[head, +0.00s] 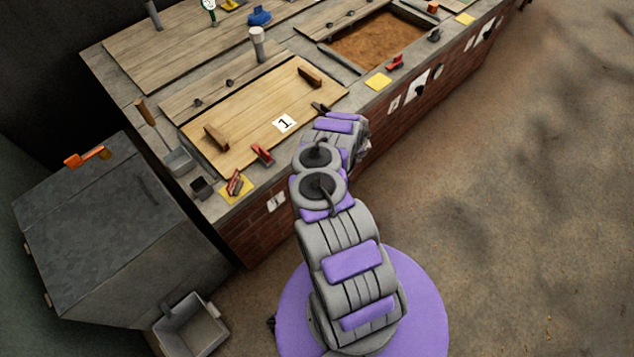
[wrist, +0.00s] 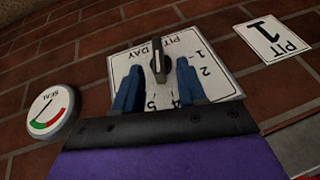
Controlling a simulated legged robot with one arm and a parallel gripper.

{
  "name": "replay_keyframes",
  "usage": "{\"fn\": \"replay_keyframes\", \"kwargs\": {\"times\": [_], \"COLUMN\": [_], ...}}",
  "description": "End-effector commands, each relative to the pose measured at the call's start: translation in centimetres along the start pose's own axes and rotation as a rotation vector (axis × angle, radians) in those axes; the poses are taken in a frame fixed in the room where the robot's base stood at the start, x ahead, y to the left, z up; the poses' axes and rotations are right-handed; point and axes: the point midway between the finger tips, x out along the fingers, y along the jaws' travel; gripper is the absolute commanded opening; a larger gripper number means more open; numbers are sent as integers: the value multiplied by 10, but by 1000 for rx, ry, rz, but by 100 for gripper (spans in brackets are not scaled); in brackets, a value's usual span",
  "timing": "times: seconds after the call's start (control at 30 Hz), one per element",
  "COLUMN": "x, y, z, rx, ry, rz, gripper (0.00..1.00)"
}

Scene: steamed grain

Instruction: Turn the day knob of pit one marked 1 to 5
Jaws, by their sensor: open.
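I see no clear contact. The fingers cover part of the dial. In the head view my arm hides the knob, and the wooden lid marked 1 (head: 245,118) lies on the counter.
A round seal gauge (wrist: 48,110) is left of the dial on the brick wall, and a PIT 1 sign (wrist: 272,37) is right of it. In the head view, a grey cabinet (head: 100,215) and an open bin (head: 190,325) stand left. The floor at right is clear.

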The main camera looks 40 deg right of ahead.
Motion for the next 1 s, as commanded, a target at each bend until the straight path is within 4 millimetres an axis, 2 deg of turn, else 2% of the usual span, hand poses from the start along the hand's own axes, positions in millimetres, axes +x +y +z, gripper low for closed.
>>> {"fn": "replay_keyframes", "kwargs": {"times": [0.03,0.1,0.3,0.47,0.73,1.0], "x": [14,27,50,57,56,57], "y": [2,2,3,2,0,2], "z": [3,2,2,1,0,1], "rx": [-1,-1,1,1,0,1], "ry": [-2,-1,0,0,1,0], "rz": [0,-3,-4,-4,-2,-5], "gripper": [40,40,40,40,40,16]}}
